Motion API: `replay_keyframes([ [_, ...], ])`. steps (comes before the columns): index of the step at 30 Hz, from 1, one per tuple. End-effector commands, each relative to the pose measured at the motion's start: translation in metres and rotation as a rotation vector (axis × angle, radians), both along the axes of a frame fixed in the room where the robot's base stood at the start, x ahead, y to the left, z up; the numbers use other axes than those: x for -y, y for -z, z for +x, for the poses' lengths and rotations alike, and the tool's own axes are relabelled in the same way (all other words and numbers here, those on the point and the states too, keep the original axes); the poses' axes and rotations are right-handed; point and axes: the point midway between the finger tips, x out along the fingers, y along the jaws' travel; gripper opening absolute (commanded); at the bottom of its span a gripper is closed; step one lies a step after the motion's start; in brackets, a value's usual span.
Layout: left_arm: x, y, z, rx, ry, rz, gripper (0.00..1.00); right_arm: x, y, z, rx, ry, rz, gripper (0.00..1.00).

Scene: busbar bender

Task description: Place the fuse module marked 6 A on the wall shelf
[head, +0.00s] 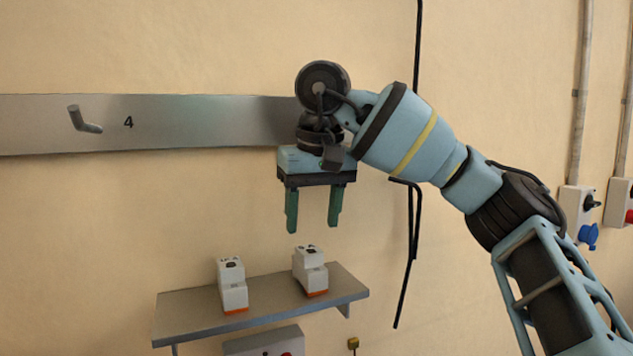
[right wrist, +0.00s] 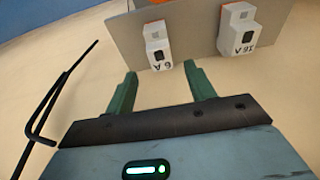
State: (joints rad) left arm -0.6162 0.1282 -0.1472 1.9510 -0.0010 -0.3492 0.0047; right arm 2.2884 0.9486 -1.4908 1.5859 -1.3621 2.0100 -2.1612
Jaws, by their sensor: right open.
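The fuse module marked 6 A (head: 312,275) stands upright on the wall shelf (head: 190,312), on its right part in the head view. It is white with an orange base, and its marking reads upside down in the right wrist view (right wrist: 158,48). My right gripper (head: 313,225) is open and empty, pointing down above this module and apart from it. In the right wrist view the module appears just beyond the gap between the green fingertips (right wrist: 161,72). My left gripper is not in view.
Above are a metal rail (head: 210,118) with a peg (head: 84,120) and the number 4. A black cable (head: 410,250) hangs right of the shelf. A grey box (head: 262,343) is below.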

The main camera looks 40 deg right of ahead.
Motion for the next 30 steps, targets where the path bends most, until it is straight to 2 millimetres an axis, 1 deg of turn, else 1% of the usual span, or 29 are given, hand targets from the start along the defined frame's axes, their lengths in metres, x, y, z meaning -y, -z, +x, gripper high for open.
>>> replay_keyframes([
  [1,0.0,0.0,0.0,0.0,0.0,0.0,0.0,0.0,-0.008,-0.001,0.005,0.003,-0.001,0.54],
  [6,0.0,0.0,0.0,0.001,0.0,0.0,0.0,-0.002,-0.029,-0.006,0.003,0.002,-0.001,0.54],
  [12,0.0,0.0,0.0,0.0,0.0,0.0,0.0,-0.003,-0.047,-0.009,0.002,0.001,0.0,0.54],
  [18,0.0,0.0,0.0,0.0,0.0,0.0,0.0,-0.003,-0.053,-0.01,0.0,0.001,0.0,0.54],
  [30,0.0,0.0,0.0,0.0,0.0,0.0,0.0,-0.003,-0.053,-0.01,0.0,0.001,0.0,0.54],
])
